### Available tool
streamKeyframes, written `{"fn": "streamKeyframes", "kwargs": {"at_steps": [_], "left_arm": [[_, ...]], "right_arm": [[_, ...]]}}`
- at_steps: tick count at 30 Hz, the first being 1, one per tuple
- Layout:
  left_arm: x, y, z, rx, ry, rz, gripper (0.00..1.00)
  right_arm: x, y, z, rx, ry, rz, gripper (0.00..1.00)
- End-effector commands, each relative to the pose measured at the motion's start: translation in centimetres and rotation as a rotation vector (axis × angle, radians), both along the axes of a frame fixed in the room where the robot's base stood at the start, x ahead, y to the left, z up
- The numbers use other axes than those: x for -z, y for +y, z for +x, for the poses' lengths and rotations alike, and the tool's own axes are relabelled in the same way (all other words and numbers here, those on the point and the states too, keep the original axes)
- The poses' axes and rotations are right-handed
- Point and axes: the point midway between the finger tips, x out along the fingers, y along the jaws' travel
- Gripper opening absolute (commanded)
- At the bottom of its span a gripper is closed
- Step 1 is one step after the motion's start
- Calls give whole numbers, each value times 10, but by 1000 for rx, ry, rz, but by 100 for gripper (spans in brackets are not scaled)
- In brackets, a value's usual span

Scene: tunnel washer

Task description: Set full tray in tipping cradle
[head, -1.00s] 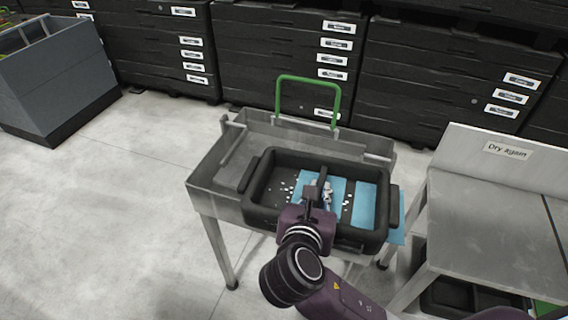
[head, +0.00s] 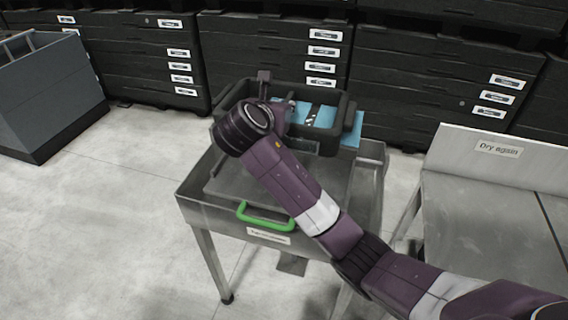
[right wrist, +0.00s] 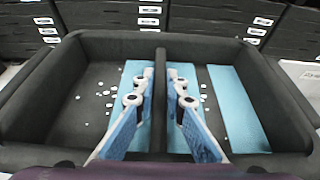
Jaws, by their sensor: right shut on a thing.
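A black tray (head: 300,141) is at the far side of a grey metal stand (head: 190,205), with blue sheets and small white pieces in it. In the right wrist view, the tray (right wrist: 268,45) looks level, and white pieces lie on both sides of its middle bar (right wrist: 160,135). My right gripper (right wrist: 160,92) is shut on that bar, one blue-padded finger on each side. A green handle (head: 262,218) shows at the stand's near side above a label. I cannot tell whether the tray touches the stand. My left gripper is not in view.
A grey table with a "Dry again" sign (head: 498,148) stands at the right. Stacked black labelled crates (head: 270,45) line the back. A grey bin (head: 45,95) stands at the left. The floor (head: 90,220) at left is clear.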

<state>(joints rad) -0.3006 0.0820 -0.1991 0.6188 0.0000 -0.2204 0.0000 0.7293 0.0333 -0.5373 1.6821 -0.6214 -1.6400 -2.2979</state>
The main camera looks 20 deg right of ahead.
Motion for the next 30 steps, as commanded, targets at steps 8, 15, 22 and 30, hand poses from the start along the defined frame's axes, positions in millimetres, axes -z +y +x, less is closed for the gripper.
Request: {"fn": "streamKeyframes", "kwargs": {"at_steps": [8, 15, 22, 30], "left_arm": [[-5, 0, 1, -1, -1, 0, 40], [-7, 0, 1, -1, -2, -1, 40], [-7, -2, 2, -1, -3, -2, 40], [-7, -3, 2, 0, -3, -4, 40]], "right_arm": [[72, 0, -1, 0, 2, -4, 0], [117, 0, 0, 1, -3, -3, 0], [132, 0, 0, 1, -3, -3, 0], [167, 0, 0, 1, -2, -2, 0]]}}
